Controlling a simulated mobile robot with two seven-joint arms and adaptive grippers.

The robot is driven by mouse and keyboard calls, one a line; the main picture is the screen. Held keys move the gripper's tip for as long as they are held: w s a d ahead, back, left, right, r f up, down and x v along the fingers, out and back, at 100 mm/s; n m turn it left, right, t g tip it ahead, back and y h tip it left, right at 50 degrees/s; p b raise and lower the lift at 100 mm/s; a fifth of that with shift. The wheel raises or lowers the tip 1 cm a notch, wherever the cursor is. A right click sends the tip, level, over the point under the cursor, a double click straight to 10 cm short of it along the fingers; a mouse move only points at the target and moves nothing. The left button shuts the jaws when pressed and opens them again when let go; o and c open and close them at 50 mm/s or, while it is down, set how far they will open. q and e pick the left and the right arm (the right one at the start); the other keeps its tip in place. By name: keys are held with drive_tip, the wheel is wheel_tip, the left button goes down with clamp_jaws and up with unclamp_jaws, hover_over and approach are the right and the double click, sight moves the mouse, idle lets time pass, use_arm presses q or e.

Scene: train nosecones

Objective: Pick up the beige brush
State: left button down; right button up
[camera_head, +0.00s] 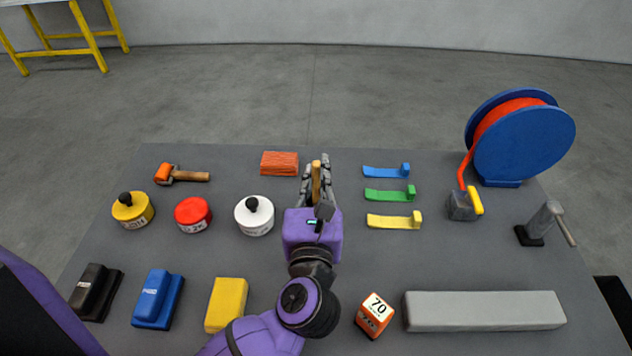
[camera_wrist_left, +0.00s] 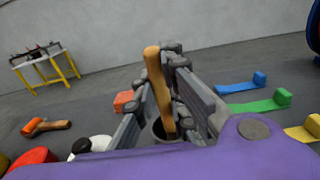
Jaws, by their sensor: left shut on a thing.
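The beige brush (camera_head: 316,182) shows as a tan handle between the fingers of my left gripper (camera_head: 317,168), at the table's middle. In the left wrist view the beige brush (camera_wrist_left: 158,88) stands slightly tilted between the fingers, and my left gripper (camera_wrist_left: 160,75) is shut on it. The brush's lower end goes down into a dark round opening (camera_wrist_left: 165,130), and its bristles are hidden. I cannot tell whether the brush is lifted. My right gripper is not in view.
On the grey table (camera_head: 330,265), an orange block (camera_head: 280,163) and a white knobbed weight (camera_head: 254,217) are left of the gripper. Blue, green and yellow (camera_head: 394,221) strips are right. A blue cable reel (camera_head: 525,143) stands back right. A long grey bar (camera_head: 485,311) lies front right.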

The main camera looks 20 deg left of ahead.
use_arm(q)
wheel_tip(320, 180, up, 27)
drive_tip(key=p, duration=0.4)
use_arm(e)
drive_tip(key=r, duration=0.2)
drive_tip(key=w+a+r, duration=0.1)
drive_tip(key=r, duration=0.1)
use_arm(q)
drive_tip(key=shift+f, duration=0.15)
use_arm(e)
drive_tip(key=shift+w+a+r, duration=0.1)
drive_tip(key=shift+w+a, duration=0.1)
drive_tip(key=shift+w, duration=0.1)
